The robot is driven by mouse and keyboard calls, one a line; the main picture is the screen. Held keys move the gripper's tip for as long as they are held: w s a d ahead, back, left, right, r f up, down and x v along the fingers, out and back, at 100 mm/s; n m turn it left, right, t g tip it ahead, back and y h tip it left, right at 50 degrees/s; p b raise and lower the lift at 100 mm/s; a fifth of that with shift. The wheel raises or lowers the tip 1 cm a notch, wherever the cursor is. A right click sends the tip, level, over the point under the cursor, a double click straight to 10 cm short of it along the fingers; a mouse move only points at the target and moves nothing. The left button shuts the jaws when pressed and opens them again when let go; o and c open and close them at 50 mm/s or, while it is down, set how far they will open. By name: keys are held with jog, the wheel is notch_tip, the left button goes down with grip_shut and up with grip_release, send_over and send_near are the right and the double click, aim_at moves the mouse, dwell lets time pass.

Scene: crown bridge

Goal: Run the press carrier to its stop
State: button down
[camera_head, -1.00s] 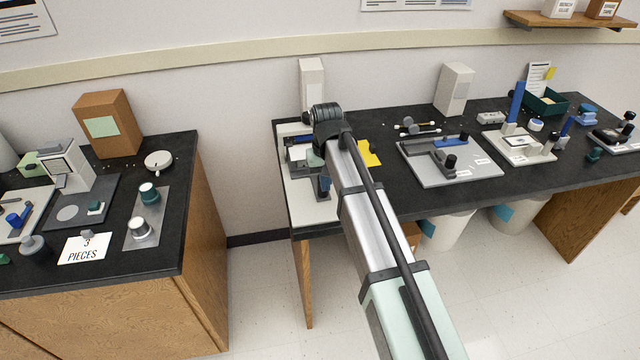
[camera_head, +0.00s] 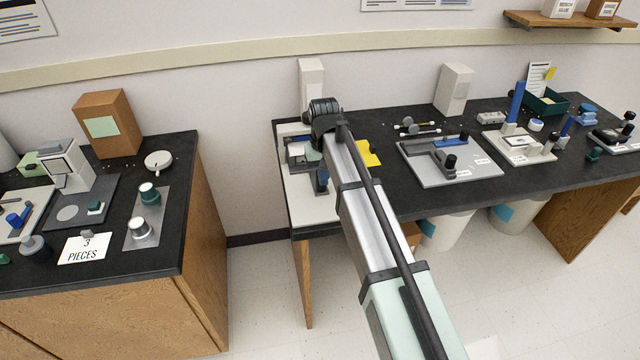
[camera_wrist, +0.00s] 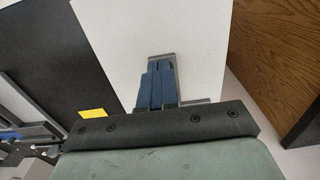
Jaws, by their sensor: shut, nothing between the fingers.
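A press-like fixture (camera_head: 297,152), grey and white with a dark blue part, sits on the white board (camera_head: 306,205) at the left end of the long bench. My arm hides much of it, and I cannot tell which part is its carrier. My gripper (camera_head: 322,184) points down over the board, just right of and in front of the fixture. In the wrist view my gripper's blue fingers (camera_wrist: 156,84) lie side by side, shut and empty, over the bare white board (camera_wrist: 130,35). I cannot tell whether they touch anything.
A yellow note (camera_head: 368,153) and a grey plate with a dark slide fixture (camera_head: 420,165) lie to the right. A white tall box (camera_head: 312,82) stands behind the board. A gap of floor separates this bench from the left bench (camera_head: 195,250).

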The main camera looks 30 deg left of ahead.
jog(key=shift+w+a, duration=0.7)
jog(key=shift+s+d, duration=0.55)
jog(key=shift+r, duration=0.15)
notch_tip(320, 180, up, 7)
dwell(1.1)
dwell(0.3)
